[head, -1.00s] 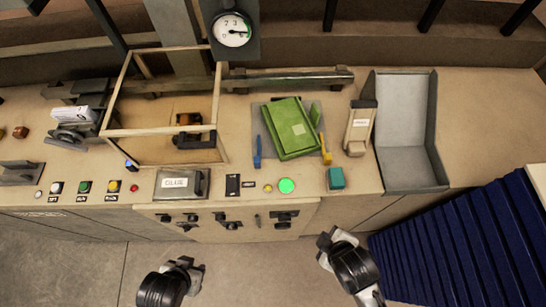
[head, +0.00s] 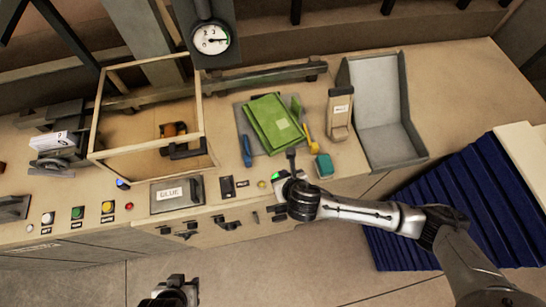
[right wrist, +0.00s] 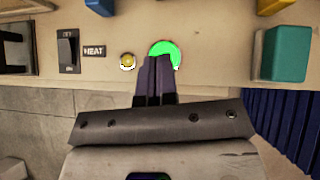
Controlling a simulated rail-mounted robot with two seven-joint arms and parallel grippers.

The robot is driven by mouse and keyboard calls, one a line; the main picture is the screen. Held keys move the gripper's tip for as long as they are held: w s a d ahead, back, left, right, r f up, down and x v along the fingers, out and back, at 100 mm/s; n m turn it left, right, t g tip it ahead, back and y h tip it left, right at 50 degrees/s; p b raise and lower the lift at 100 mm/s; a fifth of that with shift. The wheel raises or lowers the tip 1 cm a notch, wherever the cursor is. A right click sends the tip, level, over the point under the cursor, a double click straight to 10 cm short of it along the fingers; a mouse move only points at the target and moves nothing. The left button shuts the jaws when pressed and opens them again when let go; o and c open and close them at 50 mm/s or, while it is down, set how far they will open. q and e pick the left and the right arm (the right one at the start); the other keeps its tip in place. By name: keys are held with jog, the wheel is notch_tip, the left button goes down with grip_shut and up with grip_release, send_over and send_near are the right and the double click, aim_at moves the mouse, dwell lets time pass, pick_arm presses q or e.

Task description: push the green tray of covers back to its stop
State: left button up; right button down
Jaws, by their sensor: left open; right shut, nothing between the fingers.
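The green tray of covers (head: 268,122) shows in the head view as a flat green stack with a pale label, lying askew on a grey plate (head: 242,118) on the bench. My right gripper (head: 291,156) is shut and empty, just in front of the tray's near edge; whether it touches cannot be told. In the right wrist view its dark closed fingers (right wrist: 156,62) overlap the lit green button (right wrist: 172,52), and the tray is out of frame. My left gripper (head: 178,286) is open and empty at the bottom of the head view, away from the bench.
A blue tool (head: 247,151) and a yellow tool (head: 314,145) flank the tray. A teal block (head: 324,166), a dispenser (head: 340,115) and a grey open bin (head: 385,125) stand to the right.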

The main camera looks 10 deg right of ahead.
aim_at(270, 155)
jog(key=x, duration=0.6)
jog(key=shift+w+f, duration=0.1)
jog(key=shift+w, duration=0.05)
jog(key=w, duration=0.3)
jog(key=shift+a+f, duration=0.1)
jog(key=shift+a, duration=0.15)
jog(key=shift+w+a+f+p, duration=0.1)
jog(key=shift+w+p, duration=0.2)
jog(key=shift+w, duration=0.35)
